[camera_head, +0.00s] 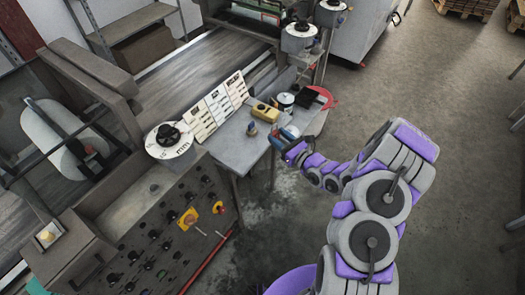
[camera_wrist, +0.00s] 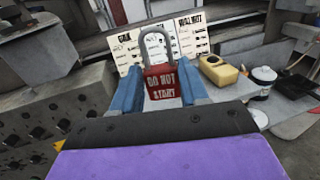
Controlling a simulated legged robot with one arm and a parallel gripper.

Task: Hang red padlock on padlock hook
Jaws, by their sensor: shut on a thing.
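The red padlock (camera_wrist: 161,84) has white "DO NOT START" lettering and a grey shackle pointing up in the wrist view. It sits between the two blue fingers of my gripper (camera_wrist: 160,94), which is shut on its body. In the head view my gripper (camera_head: 283,138) is at the right edge of the grey side table, near a control panel (camera_head: 165,245); the padlock is too small to make out there. I cannot pick out the padlock hook for certain in either view.
The side table (camera_head: 233,140) bears a yellow container (camera_head: 265,112), cans and white sample cards (camera_head: 218,105). The control panel carries a yellow-based knob (camera_head: 189,219) and a red-and-yellow switch (camera_head: 218,207). Open floor (camera_head: 440,110) lies to the right.

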